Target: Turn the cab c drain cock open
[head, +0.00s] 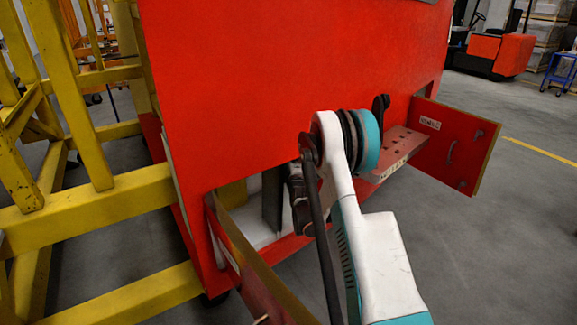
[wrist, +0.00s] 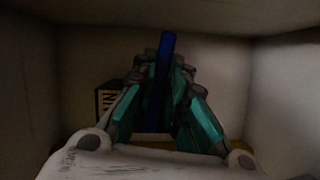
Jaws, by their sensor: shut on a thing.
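A dark blue upright bar (wrist: 168,48), which looks like the drain cock handle, shows in the wrist view inside a dim, pale-walled compartment. It leans slightly to the right at its top. My gripper (wrist: 165,72) has its teal-padded fingers closed on both sides of the bar, whose top sticks out above them. The cock's body and the handle's lower end are hidden behind my gripper. In the head view my arm reaches into the low opening of the red cab panel (head: 290,70), and the blue bar cannot be made out there.
A small lettered block (wrist: 106,99) stands left of my fingers. In the head view an open red door (head: 462,148) swings out at right and another open flap (head: 262,280) stands at the lower left, close to my arm. A yellow frame (head: 85,215) fills the left side.

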